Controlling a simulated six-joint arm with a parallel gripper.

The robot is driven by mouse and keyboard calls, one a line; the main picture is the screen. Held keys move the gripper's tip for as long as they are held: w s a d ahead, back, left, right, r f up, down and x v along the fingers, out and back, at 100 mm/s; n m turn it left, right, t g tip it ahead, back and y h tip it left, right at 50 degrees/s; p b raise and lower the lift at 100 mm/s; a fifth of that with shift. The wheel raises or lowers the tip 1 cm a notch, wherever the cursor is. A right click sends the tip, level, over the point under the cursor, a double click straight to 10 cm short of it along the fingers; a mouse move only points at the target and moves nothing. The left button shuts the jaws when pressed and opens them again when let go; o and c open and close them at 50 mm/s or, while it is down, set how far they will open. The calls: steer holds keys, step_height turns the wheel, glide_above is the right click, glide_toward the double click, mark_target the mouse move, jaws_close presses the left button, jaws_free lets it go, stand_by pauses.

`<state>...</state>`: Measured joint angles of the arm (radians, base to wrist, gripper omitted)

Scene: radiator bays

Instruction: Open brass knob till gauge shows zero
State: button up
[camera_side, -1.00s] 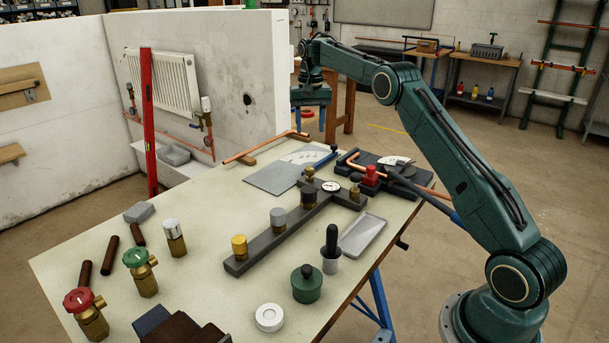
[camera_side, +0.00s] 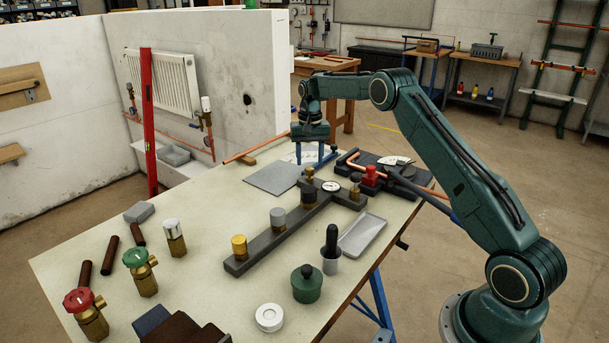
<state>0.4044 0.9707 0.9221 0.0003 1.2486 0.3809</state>
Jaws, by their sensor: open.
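A dark bar manifold (camera_side: 262,243) lies on the bench top. A yellow brass-coloured knob (camera_side: 239,246) stands at its near left end. My gripper (camera_side: 310,154) is open and empty, pointing down above the far end of the bench, beyond the manifold and well away from the yellow knob.
A red-handled valve (camera_side: 79,301), a green-handled valve (camera_side: 136,259) and a white-capped valve (camera_side: 173,237) stand at left. A green pot (camera_side: 306,284), a black-topped plunger (camera_side: 331,243) and a grey tray (camera_side: 362,236) are right of the manifold.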

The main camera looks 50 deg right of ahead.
mark_target(310, 168)
steer(key=shift+f, duration=1.65)
steer(key=c, duration=1)
